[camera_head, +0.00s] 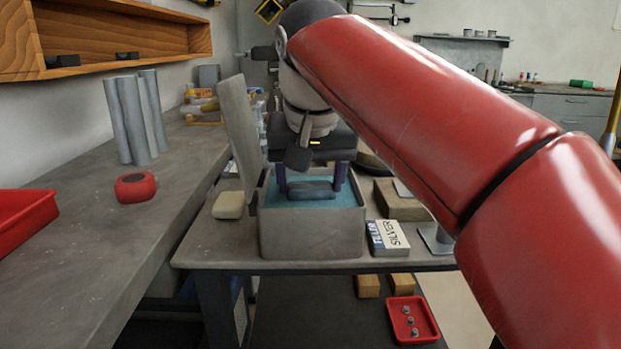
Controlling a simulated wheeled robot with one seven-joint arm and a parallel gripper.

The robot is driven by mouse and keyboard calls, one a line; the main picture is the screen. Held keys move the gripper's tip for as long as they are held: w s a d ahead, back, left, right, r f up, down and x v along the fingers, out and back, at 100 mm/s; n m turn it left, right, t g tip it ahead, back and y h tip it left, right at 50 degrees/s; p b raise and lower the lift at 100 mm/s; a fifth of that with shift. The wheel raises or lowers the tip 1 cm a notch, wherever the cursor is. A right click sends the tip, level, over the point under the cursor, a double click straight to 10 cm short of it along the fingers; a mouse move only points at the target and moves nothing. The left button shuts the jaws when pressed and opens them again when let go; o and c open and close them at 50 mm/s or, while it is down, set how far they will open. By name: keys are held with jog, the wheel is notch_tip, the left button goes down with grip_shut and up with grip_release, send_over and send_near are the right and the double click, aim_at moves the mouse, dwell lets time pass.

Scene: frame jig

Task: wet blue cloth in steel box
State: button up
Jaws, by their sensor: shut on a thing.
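The grey steel box (312,238) stands open-topped on the table in the middle of the view. A teal surface, looking like water, shows inside it, just below the rim. The dark blue-grey cloth (311,194) is a small folded bundle over or at this teal surface; I cannot tell how deep it sits. My gripper (311,184) points down into the box from above. Its two purple fingers are at the cloth's left and right ends, shut on it.
A tall grey board (238,132) stands close at the box's left, by a beige block (229,205). A book (388,238) and a wooden block (400,203) lie at its right. A red round thing (136,187) is on the left bench.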

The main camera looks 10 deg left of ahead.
jog(key=shift+r+p, duration=1.65)
jog(key=shift+r, duration=1.3)
jog(key=shift+r, duration=0.1)
notch_tip(320, 180, up, 6)
jog(key=shift+f, duration=0.1)
